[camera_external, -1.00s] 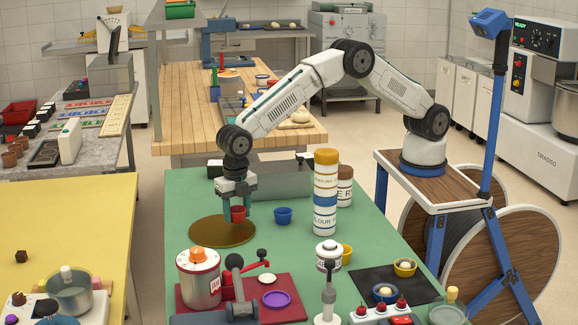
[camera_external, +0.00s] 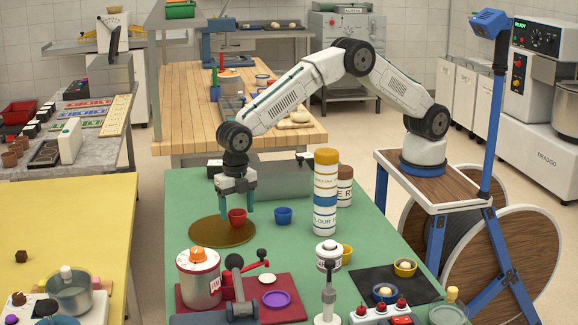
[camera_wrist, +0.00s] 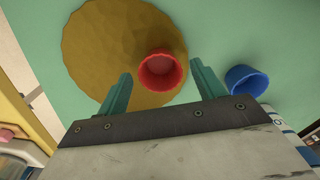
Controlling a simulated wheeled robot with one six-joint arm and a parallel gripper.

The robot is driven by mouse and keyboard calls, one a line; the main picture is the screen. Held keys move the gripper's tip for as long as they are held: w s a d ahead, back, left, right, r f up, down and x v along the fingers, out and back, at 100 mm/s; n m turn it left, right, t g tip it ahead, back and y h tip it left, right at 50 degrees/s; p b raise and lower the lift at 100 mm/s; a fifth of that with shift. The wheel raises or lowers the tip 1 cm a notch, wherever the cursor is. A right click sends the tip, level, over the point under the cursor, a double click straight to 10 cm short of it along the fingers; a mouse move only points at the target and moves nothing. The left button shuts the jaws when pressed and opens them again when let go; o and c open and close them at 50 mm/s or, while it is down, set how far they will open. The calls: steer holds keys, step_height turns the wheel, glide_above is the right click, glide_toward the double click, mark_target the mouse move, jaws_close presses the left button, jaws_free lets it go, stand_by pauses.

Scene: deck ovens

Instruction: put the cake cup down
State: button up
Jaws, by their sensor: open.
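The red cake cup (camera_external: 237,219) stands upright on the round golden-brown board (camera_external: 208,232), near the board's right edge. In the wrist view the red cup (camera_wrist: 160,72) sits over the edge region of the board (camera_wrist: 105,45). My gripper (camera_external: 237,207) points down just above and around the cup, its fingers spread open to either side. In the wrist view a gap shows between each finger of my gripper (camera_wrist: 161,74) and the cup. The inside of the cup looks red and empty.
A blue cup (camera_external: 283,215) stands on the green table just right of the board and close to my right finger. A tall flour canister (camera_external: 325,192) stands further right. A red mat (camera_external: 290,312) with a tin (camera_external: 199,282) lies in front. Green table to the left is clear.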

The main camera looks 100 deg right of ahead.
step_height(320, 180, up, 10)
steer(key=shift+r, duration=0.15)
steer(key=s+d+r+m, duration=0.5)
steer(key=s+d+r, duration=0.35)
steer(key=s, duration=0.25)
steer(key=s+d+r+m, duration=0.5)
steer(key=s+d+r, duration=0.3)
steer(key=s+r, duration=0.15)
steer(key=s+d+f+m, duration=0.2)
steer(key=s+d+m, duration=0.1)
steer(key=s, duration=0.7)
steer(key=s+d+f+m, duration=0.2)
steer(key=s+m, duration=0.3)
steer(key=s, duration=0.5)
steer(key=s+d+f+m+t, duration=0.1)
steer(key=s+d+m, duration=0.3)
steer(key=s, duration=0.7)
steer(key=shift+f+m, duration=0.3)
steer(key=shift+f, duration=0.45)
